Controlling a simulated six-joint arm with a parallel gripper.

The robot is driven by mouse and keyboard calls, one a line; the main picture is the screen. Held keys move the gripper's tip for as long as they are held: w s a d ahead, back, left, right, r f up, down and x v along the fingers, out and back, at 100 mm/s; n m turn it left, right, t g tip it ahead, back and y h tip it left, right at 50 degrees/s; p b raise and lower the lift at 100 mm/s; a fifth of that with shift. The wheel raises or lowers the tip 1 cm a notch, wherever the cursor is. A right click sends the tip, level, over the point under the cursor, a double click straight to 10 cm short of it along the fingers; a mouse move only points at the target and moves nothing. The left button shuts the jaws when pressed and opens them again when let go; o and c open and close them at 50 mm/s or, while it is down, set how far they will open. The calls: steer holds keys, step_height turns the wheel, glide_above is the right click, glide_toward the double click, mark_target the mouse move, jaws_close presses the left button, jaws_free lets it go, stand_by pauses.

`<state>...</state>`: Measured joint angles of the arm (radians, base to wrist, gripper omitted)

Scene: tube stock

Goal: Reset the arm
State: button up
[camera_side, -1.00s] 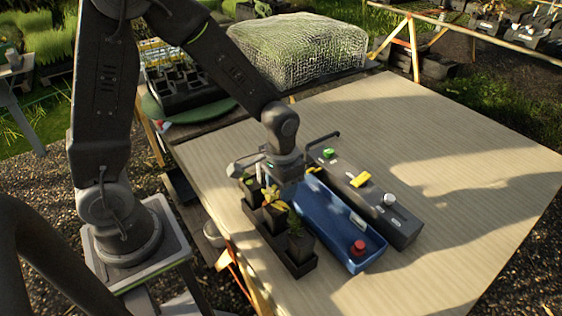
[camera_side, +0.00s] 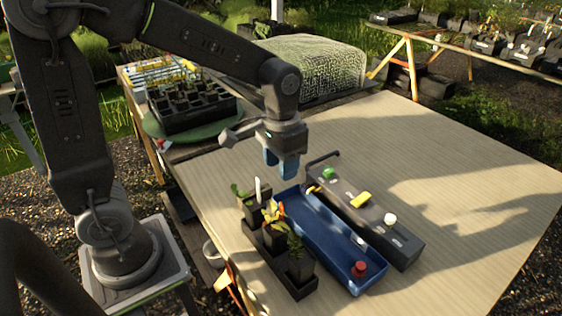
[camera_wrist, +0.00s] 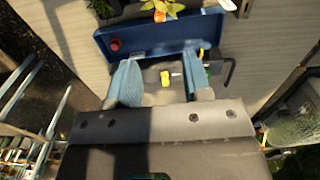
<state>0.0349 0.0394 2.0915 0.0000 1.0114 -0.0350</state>
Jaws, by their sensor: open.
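My gripper (camera_side: 281,164) hangs above the far end of the blue tray, its blue fingers pointing down. In the wrist view the fingers (camera_wrist: 161,72) are apart with nothing held between them. The blue tray (camera_side: 318,232) lies on the table, with a red knob-like piece (camera_side: 359,269) and a small white piece (camera_side: 360,241) at its near end. Left of it a black carrier (camera_side: 285,276) holds potted plants, one with yellow-orange leaves (camera_side: 273,216). A white upright tag (camera_side: 258,189) stands in the farthest pot.
A dark grey long box (camera_side: 372,222) with green, yellow and white pieces on top stands right of the tray, a bent dark bar at its far end. The right of the wooden table (camera_side: 450,190) is clear. A black cell tray (camera_side: 190,105) and a mesh-covered mound (camera_side: 320,66) are behind.

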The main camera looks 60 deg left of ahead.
steer(key=s+a+r+t, duration=0.1)
steer(key=s+r+t, duration=0.4)
steer(key=s, duration=0.7)
step_height(320, 180, up, 2)
steer(key=shift+r+t, duration=0.1)
steer(key=shift+t, duration=0.2)
